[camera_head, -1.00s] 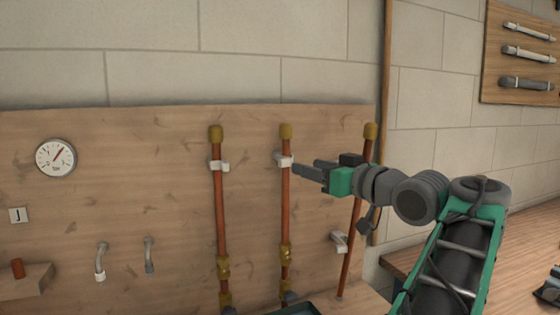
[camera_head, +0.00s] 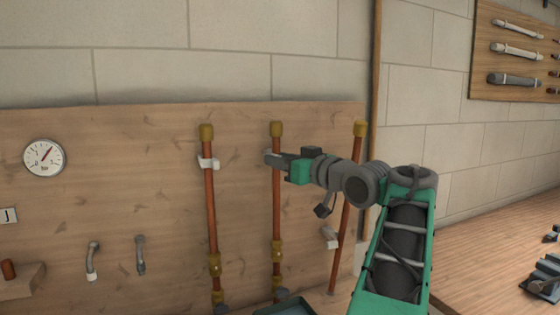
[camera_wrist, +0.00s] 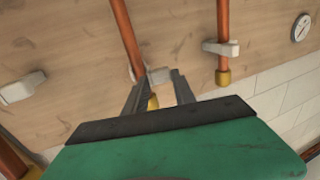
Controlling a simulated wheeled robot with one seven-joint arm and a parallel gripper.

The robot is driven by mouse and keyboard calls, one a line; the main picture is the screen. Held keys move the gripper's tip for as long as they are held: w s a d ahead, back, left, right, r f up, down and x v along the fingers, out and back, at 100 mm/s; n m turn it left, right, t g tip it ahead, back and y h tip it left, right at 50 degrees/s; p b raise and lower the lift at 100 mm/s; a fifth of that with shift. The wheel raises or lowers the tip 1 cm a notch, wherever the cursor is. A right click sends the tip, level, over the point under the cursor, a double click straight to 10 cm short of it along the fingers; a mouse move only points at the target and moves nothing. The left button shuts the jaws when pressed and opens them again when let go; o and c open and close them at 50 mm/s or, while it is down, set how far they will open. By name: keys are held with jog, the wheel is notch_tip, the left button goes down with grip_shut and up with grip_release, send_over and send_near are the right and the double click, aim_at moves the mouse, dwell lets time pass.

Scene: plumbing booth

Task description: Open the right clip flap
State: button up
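Three copper pipes with brass ends stand at the wooden board. The left pipe's white clip (camera_head: 208,163) is around its upper part. My gripper (camera_head: 270,159) is at the upper middle pipe (camera_head: 277,205) and hides its clip in the head view. The wrist view shows the middle clip (camera_wrist: 158,76) just beyond my fingertips (camera_wrist: 157,82). The fingers are apart, with the pipe's brass end (camera_wrist: 153,102) showing between them; contact is unclear. The right clip (camera_head: 329,237) sits lower, beside the leaning right pipe (camera_head: 346,225); it also shows in the wrist view (camera_wrist: 22,88). Flap positions are unclear.
A dark tray (camera_head: 285,306) is below the middle pipe. A wooden bench (camera_head: 480,250) is at right, below a tool panel (camera_head: 515,50).

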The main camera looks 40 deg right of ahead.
grip_shut()
jog(key=shift+w+a+m+g+h+b, duration=0.3)
jog(key=shift+m+h+b, duration=0.45)
jog(key=shift+h+b, duration=0.45)
jog(key=shift+w+a+m+g+h+b, duration=0.15)
jog(key=shift+a+m+h+b, duration=0.2)
jog(key=shift+m+h+b, duration=0.6)
jog(key=shift+w+a+m+g+h+b, duration=0.1)
jog(key=shift+a+m+g+h+b, duration=0.3)
jog(key=shift+h+b, duration=1.05)
jog(key=shift+y+b, duration=0.3)
jog(key=o, duration=0.5)
grip_release()
jog(key=v, duration=0.7)
jog(key=shift+s+b, duration=0.3)
jog(key=shift+s, duration=0.1)
jog(key=shift+f, duration=0.1)
